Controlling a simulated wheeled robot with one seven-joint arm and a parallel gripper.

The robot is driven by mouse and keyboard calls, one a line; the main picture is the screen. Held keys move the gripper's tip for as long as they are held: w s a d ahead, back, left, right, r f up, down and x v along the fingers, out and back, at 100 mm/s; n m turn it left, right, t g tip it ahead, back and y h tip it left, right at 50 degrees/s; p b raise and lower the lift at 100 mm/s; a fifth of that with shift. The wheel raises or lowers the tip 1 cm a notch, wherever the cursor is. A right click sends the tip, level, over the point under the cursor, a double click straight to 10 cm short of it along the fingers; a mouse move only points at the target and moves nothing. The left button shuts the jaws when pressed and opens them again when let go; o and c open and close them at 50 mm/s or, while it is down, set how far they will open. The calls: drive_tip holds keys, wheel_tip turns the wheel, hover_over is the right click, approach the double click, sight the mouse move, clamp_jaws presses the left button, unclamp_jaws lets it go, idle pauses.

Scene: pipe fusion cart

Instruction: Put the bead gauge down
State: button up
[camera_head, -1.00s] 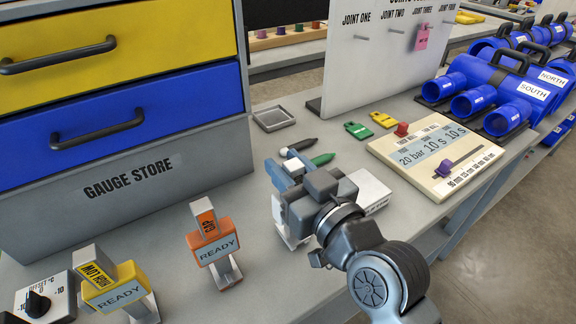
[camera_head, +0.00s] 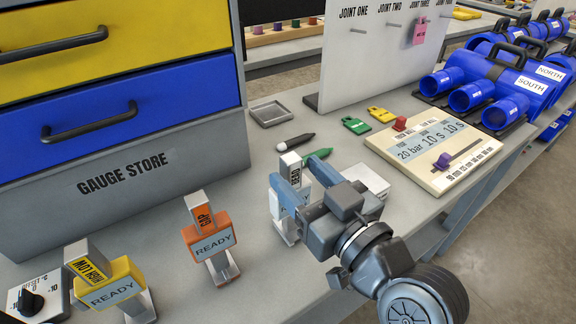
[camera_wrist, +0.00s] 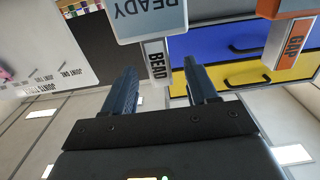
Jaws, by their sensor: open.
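The bead gauge (camera_head: 291,165), pale with a BEAD label on its top and a READY plate, stands upright on the bench right of the orange gap gauge (camera_head: 212,241). In the wrist view its BEAD stem (camera_wrist: 156,61) shows between the fingertips, with a gap on each side. My gripper (camera_head: 282,184) is open around the stem, its body and wrist to the right. The fingers also show in the wrist view (camera_wrist: 160,68). The fingers hide part of the gauge's plate and base in the head view.
The yellow high-low gauge (camera_head: 108,284) stands at the front left. The gauge store drawers (camera_head: 125,170) rise behind. A black pen (camera_head: 296,141), green pen, small tray (camera_head: 270,113) and control panel (camera_head: 430,150) lie beyond. Bare bench separates the gap and bead gauges.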

drive_tip(key=b+v, duration=0.1)
drive_tip(key=v, duration=0.6)
drive_tip(key=shift+s+d, duration=0.1)
drive_tip(key=shift+s, duration=0.05)
drive_tip(key=s+d+f+m+h, duration=0.65)
drive_tip(key=s+d+f, duration=0.45)
drive_tip(key=s, duration=0.2)
drive_tip(key=s+d+h, duration=0.1)
drive_tip(key=s+d, duration=0.1)
drive_tip(key=s, duration=0.5)
drive_tip(key=s+d+h, duration=0.2)
drive_tip(key=s+d, duration=0.1)
drive_tip(key=s, duration=0.5)
drive_tip(key=shift+r, duration=0.35)
drive_tip(key=shift+h, duration=0.25)
